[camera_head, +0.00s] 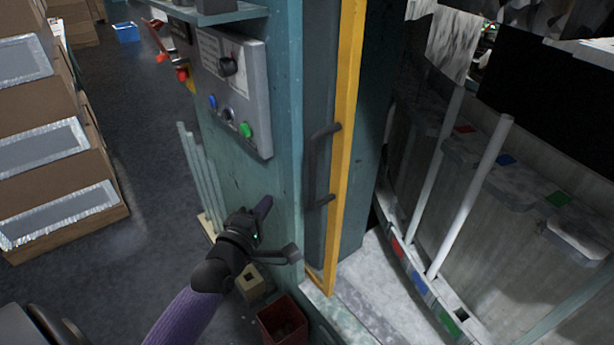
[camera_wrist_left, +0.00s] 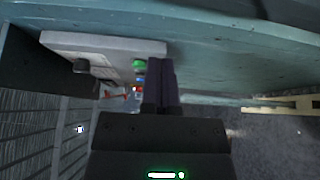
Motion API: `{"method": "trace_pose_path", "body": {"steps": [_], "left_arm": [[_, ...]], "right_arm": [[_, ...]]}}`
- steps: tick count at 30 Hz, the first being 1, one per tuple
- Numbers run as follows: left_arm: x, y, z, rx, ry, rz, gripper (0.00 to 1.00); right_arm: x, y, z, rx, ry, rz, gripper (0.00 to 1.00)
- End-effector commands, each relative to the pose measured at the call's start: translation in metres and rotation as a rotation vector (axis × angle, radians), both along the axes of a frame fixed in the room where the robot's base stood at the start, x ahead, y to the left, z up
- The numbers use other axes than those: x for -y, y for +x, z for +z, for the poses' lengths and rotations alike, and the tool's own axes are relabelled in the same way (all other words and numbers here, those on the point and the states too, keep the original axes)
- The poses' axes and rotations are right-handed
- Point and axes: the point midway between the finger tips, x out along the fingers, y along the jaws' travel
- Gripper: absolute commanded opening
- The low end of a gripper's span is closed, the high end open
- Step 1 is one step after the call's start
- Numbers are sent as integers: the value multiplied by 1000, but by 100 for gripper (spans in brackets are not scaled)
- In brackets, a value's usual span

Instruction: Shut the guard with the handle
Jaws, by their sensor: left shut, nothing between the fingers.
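The guard (camera_head: 345,110) is a tall panel with a yellow frame on the teal machine's right side. Its dark bar handle (camera_head: 312,170) stands upright on the panel beside the yellow edge. To the right of the frame the machine's inside lies exposed. My left gripper (camera_head: 263,207) is shut and empty, in front of the teal side wall below the control panel. It is left of the handle and apart from it. In the left wrist view its closed fingers (camera_wrist_left: 162,82) point toward the teal wall, and the handle does not show. My right gripper is in neither view.
A control panel (camera_head: 232,85) with a knob and coloured buttons sticks out above my left gripper. A grey lever-like part (camera_head: 280,256) lies just below it. A red bin (camera_head: 283,322) stands on the floor. White tubes (camera_head: 470,195) stand in the machine. Cardboard boxes (camera_head: 50,150) line the left.

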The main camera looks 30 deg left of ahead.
Motion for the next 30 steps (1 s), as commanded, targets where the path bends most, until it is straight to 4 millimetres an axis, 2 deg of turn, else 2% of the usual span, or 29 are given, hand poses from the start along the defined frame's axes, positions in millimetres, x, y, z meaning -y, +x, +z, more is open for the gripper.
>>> {"method": "trace_pose_path", "body": {"steps": [12,15,20,30], "left_arm": [[-13,88,-2,-2,6,0,0],[5,85,2,-5,-1,-1,0],[22,82,1,-3,3,-1,0],[27,80,-1,-4,6,0,0]], "right_arm": [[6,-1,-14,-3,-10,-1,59],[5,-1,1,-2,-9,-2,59],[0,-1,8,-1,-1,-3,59],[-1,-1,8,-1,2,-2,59]]}}
